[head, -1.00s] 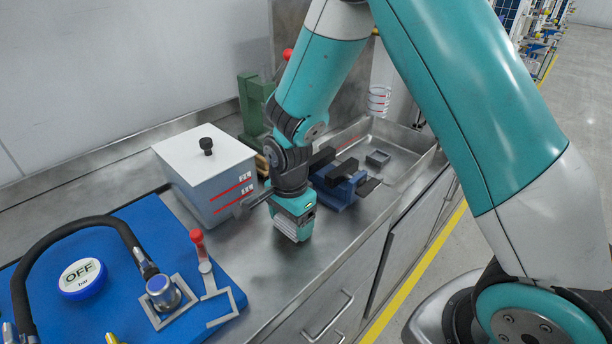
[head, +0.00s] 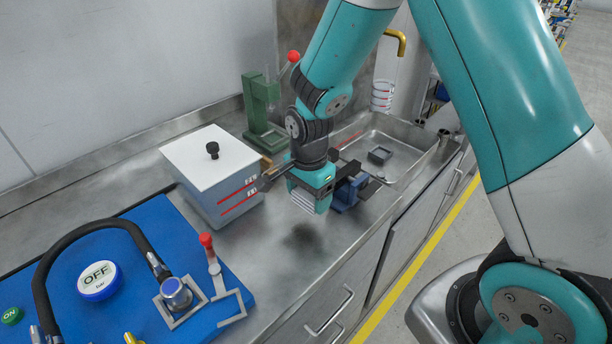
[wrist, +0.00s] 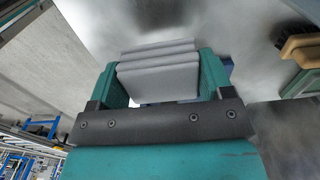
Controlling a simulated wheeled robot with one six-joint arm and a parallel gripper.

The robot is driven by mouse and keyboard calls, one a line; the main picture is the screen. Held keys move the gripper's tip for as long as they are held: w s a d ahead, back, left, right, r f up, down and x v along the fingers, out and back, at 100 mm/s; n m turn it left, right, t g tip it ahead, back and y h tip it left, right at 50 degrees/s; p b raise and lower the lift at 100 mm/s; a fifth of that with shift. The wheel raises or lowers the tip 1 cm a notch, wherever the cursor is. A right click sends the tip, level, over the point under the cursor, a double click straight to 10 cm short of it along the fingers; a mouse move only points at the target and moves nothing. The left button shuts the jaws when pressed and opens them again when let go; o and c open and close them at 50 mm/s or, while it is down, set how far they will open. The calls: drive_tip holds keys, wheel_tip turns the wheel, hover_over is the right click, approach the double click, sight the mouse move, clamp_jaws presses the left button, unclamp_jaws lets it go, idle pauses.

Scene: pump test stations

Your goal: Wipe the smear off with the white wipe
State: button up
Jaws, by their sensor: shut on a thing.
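A dark grey smear (head: 303,238) lies on the steel bench top, in front of my gripper in the head view. My gripper (head: 312,188) is shut on the white wipe (head: 305,203), a folded pad with layered edges. In the wrist view the wipe (wrist: 158,78) sits between the two green fingers. The wipe is behind the smear and apart from it in the picture. I cannot tell whether it touches the bench.
A white box (head: 213,175) with red lines stands left of my gripper. A blue vise-like block (head: 347,192) is close on the right. A green press (head: 262,115) and a sink (head: 400,150) are behind. A blue mat (head: 130,262) with a hose and an OFF button lies front left.

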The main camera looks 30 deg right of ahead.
drive_tip(key=shift+r+p, duration=0.8)
drive_tip(key=shift+r, duration=0.45)
